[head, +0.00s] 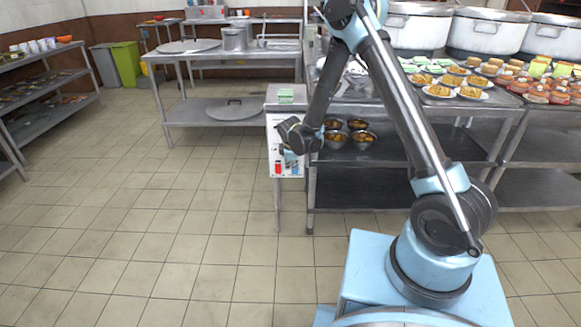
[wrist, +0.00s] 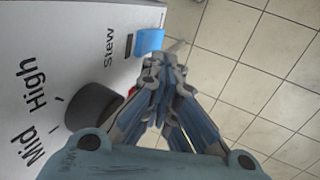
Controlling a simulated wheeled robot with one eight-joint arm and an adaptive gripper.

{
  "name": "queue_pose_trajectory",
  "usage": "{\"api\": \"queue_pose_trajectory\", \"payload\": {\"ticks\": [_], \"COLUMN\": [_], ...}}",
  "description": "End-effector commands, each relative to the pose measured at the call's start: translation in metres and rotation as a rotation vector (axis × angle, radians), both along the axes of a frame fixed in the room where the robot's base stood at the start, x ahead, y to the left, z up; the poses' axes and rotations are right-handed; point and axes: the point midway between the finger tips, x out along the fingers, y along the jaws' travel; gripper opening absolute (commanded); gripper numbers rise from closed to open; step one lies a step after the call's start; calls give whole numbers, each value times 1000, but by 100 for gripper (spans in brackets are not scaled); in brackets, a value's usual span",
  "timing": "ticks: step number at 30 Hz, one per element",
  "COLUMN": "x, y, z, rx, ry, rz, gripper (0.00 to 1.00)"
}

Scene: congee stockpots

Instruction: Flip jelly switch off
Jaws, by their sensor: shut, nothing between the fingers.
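A white control panel (head: 272,140) stands at the left end of the right-hand counter; it fills the left of the wrist view (wrist: 60,30). A blue switch (wrist: 150,42) sits at its edge beside the word "Stew". A bit of red (wrist: 132,91) shows behind my fingers, mostly hidden. In the head view, a red switch (head: 278,168) shows low on the panel. No "Jelly" label is readable, so I cannot tell which switch is jelly. My gripper (wrist: 165,66) is shut and empty, its fingertips close to the blue switch; contact is unclear. It also shows before the panel (head: 290,158).
A black knob (wrist: 93,105) lies left of my fingers, near "Mid" and "High". The right-hand counter holds plates of food and large pots (head: 485,32), with metal bowls (head: 362,139) on its shelf. Tiled floor (head: 150,230) is clear at left.

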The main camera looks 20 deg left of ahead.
Motion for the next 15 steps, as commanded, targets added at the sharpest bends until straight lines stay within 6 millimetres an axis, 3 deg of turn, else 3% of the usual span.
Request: {"api": "queue_pose_trajectory", "payload": {"ticks": [4, 15], "x": [-17, -27], "y": [-13, -14], "z": [1, 53], "rx": [-3, -4], "ry": [5, 7], "rz": [-6, -3], "gripper": [0, 0]}}
